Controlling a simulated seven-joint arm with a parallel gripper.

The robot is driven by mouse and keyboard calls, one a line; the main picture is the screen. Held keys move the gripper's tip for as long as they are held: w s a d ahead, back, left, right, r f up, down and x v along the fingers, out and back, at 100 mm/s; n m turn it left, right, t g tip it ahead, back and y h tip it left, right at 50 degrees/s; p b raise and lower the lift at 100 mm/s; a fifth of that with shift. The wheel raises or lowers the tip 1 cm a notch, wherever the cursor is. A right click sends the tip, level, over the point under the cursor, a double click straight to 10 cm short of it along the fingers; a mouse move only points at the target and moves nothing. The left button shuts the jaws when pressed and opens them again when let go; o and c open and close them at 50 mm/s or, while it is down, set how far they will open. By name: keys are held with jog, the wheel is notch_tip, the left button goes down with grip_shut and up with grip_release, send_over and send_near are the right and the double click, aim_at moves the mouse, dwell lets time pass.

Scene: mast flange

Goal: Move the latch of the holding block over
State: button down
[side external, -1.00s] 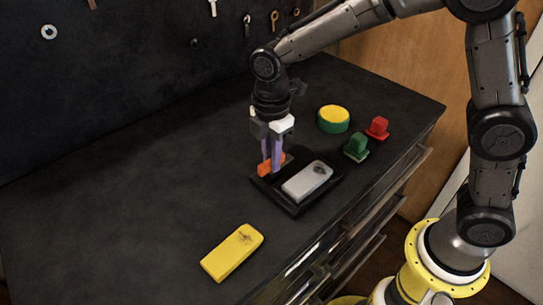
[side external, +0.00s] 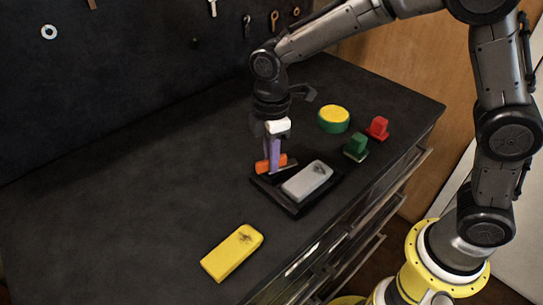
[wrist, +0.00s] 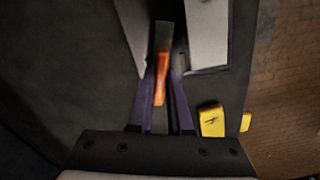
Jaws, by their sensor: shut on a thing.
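The holding block (side external: 297,208) is a black base on the dark bench, with a light grey plate (side external: 307,181) lying in it. It also shows in the wrist view (wrist: 198,70). The latch (side external: 262,167) is an orange piece at the block's far left side; in the wrist view the orange latch (wrist: 161,80) lies between my fingers. My gripper (side external: 274,168) has purple fingers, points down and is shut on the orange latch. The fingers hide part of the latch in the side view.
A yellow block (side external: 232,253) lies at the front. A round green and yellow piece (side external: 334,119), a green piece (side external: 356,147) and a red piece (side external: 377,128) stand to the right of the block, near the bench edge. The left of the bench is clear.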

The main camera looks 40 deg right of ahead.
jog(key=m, duration=1.4)
jog(key=shift+m, duration=0.3)
dwell(0.4)
jog(key=c, duration=0.8)
grip_release()
jog(key=shift+c, duration=0.2)
notch_tip(320, 180, up, 14)
